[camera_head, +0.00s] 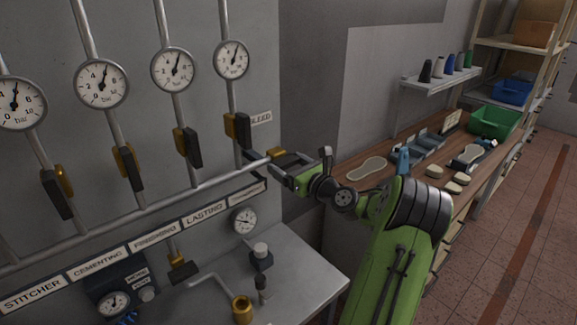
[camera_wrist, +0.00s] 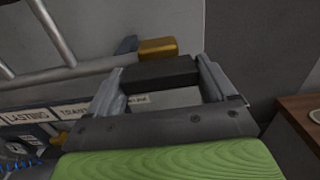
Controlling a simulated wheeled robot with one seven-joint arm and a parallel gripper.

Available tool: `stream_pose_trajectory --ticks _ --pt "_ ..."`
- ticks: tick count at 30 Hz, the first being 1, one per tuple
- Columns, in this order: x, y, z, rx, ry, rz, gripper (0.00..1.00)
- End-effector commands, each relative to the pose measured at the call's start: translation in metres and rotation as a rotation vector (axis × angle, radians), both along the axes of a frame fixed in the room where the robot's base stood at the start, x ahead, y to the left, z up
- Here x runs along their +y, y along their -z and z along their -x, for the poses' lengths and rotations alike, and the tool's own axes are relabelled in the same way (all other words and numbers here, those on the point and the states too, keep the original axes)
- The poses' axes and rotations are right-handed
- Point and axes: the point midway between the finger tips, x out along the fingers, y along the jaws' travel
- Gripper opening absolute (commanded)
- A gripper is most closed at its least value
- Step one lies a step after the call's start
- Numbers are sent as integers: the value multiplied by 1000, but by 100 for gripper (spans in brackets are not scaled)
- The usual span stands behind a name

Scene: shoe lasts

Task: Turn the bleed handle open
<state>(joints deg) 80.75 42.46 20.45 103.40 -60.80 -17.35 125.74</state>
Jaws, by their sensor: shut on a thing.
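The bleed valve's brass body (camera_head: 275,153) sits at the right end of the horizontal pipe on the grey panel. It also shows in the wrist view (camera_wrist: 158,47), just beyond my fingers. My gripper (camera_head: 290,165) reaches it from the right. In the wrist view a dark bar, the bleed handle (camera_wrist: 160,73), lies crosswise between my two fingers, and my gripper is shut on it. In the head view the fingers partly hide the handle. The BLEED label (camera_head: 261,118) is on the panel above, partly covered by another valve.
Several gauges on pipes, with dark-handled brass valves such as the nearest one (camera_head: 238,130), line the panel to the left. A grey metal ledge (camera_head: 300,270) juts out below. A wooden bench (camera_head: 350,185) with shoe parts and a green bin (camera_head: 493,122) stands to the right.

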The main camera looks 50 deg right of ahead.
Motion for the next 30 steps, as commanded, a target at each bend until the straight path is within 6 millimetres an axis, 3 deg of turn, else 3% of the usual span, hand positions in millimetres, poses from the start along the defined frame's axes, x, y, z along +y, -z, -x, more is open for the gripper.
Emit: stream_pose_trajectory --ticks 8,30 --pt "0 0 0 15 -1 128 54" --pt "-3 2 0 93 0 813 54"
